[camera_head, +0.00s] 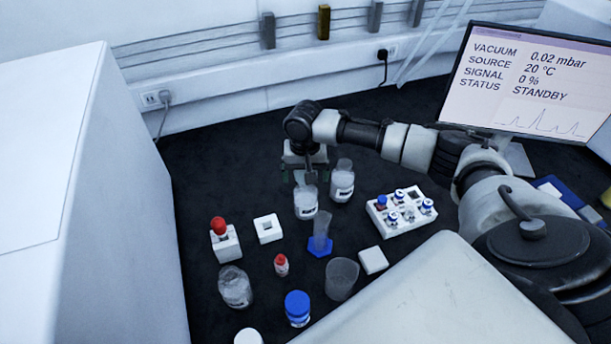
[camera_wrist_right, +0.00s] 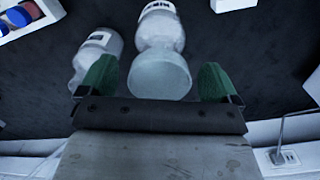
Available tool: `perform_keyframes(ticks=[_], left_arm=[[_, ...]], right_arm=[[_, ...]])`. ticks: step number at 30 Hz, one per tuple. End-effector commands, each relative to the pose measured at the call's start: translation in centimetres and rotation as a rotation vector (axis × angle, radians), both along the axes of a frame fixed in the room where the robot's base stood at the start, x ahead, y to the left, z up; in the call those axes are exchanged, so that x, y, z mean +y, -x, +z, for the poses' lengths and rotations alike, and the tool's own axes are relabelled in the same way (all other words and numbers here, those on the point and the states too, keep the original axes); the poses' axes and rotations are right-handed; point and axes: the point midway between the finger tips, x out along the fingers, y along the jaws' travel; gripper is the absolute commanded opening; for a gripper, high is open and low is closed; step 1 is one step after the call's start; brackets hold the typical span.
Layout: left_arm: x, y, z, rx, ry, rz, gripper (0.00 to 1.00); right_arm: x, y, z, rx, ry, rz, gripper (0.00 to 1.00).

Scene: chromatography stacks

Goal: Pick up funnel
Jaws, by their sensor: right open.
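A translucent, wide-rimmed piece that looks like the funnel (camera_wrist_right: 160,76) shows in the right wrist view, in line with a labelled clear bottle (camera_wrist_right: 160,28). My right gripper (camera_wrist_right: 155,82) is open, with its green fingers on either side of this piece and a visible gap to each. In the head view my right gripper (camera_head: 306,177) points down just above the labelled bottle (camera_head: 306,204) and largely hides the funnel. Contact with the funnel cannot be made out. My left gripper is not in view.
A second labelled bottle (camera_head: 342,184) stands close on the right. A blue-based cylinder (camera_head: 321,236) stands in front, and a white vial rack (camera_head: 401,212) is farther right. Several small containers occupy the front. The dark bench is clear behind, towards the wall.

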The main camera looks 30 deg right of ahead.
Motion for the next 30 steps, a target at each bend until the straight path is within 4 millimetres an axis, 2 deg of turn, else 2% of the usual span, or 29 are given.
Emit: perform_keyframes(ticks=[4,11,14,22,30], left_arm=[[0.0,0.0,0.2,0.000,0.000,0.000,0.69],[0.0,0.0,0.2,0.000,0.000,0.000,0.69],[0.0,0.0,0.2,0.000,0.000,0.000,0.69],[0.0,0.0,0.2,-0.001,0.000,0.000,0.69],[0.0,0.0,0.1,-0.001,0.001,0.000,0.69]], right_arm=[[-0.1,0.0,-1.4,0.000,0.001,0.000,0.93],[-0.1,0.0,-1.6,-0.002,0.001,0.000,0.93],[-0.1,0.0,-1.6,-0.002,0.001,0.000,0.80],[-0.1,0.0,-1.6,-0.002,0.001,0.000,0.40],[-0.1,0.0,-1.5,-0.002,0.001,0.000,0.39]])
